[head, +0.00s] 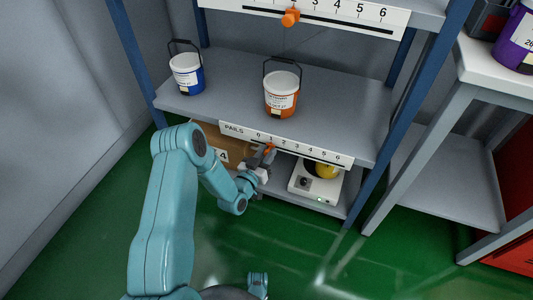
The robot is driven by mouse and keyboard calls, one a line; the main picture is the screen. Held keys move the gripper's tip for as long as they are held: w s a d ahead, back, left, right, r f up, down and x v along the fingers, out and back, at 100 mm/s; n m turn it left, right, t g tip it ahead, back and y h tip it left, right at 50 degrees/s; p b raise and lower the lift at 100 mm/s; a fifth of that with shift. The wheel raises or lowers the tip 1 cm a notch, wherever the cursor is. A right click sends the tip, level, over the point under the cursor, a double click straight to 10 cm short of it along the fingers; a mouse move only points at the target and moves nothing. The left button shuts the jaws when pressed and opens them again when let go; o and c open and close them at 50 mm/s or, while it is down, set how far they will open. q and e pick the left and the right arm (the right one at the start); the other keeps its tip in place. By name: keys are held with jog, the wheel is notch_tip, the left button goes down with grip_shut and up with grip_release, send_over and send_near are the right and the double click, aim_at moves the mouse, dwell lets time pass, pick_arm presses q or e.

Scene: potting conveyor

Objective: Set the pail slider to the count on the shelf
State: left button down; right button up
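The pail slider scale (312,153) is a white strip marked PAILS with numbers 0 to 6 on the front edge of the middle shelf. Its orange slider knob (270,147) is near the 1, partly hidden by my gripper. On that shelf (225,105) stand a white-and-blue pail (187,75) at left and a white-and-orange pail (282,95) near the middle, both upright with dark handles. My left gripper (265,156) is right at the knob, its dark fingertips just below it. Whether they grip the knob is too small to tell.
An upper scale (345,20) with another orange knob (290,17) is above. The lower shelf holds a cardboard box (208,140) and a white device (314,187) with a yellow object (326,171). Blue posts (138,60) flank the shelves. A side table (480,77) stands right.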

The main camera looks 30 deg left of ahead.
aim_at(284, 148)
pick_arm(q)
jog(key=d, duration=0.2)
jog(key=w+d, duration=0.1)
jog(key=d, duration=0.1)
jog(key=shift+w+d+r, duration=0.1)
jog(key=shift+d, duration=0.05)
jog(key=c, duration=0.9)
grip_release()
jog(key=shift+r, duration=0.1)
jog(key=shift+s, duration=0.4)
jog(key=s+d+p, duration=0.1)
jog(key=s+p, duration=0.2)
jog(key=s, duration=1.2)
jog(key=shift+s+d+p, duration=0.3)
jog(key=shift+s+d, duration=0.05)
